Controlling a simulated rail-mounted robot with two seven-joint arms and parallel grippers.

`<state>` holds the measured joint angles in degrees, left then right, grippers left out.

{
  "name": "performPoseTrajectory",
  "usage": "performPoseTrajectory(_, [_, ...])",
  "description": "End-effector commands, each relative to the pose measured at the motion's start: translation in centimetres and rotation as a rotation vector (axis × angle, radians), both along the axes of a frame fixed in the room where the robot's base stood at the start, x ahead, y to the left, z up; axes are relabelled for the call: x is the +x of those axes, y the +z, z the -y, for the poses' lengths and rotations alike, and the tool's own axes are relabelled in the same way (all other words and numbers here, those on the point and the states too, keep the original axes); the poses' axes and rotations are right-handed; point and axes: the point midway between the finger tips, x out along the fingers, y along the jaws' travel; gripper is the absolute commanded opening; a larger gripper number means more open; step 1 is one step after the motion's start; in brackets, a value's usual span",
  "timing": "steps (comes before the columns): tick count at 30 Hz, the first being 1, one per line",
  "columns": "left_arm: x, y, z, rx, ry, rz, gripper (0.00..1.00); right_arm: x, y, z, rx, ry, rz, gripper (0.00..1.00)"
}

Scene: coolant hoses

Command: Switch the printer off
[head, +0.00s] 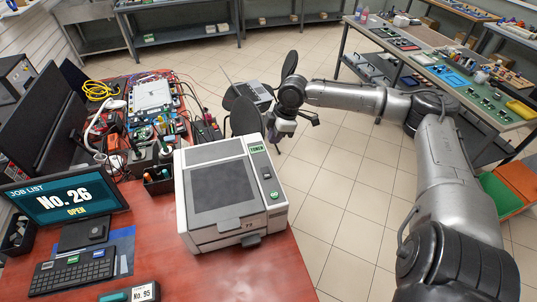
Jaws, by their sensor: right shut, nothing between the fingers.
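The printer (228,190) is a white and grey box with a dark top panel. It stands on the red desk in the middle of the head view. The lettering on these is too small to read surely. My right gripper (277,137) hangs just beyond the printer's far right corner, apart from the button. It is shut and empty. My left gripper is out of view.
Tools and cables crowd the desk behind. Open tiled floor (345,190) lies right of the desk.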

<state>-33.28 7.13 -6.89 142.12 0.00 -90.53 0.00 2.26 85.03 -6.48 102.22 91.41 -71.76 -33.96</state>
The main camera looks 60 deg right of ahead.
Motion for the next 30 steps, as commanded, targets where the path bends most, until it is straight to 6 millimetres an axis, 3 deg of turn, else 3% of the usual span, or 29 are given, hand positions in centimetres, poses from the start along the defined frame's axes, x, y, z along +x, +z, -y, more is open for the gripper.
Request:
performPoseTrajectory(21, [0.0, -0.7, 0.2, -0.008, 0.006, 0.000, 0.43, 2.4, -11.0, -1.6, 0.001, -0.002, -0.001, 0.00])
performPoseTrajectory(30, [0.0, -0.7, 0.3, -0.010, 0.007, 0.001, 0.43, 2.5, -13.0, -1.4, 0.000, 0.000, 0.000, 0.00])
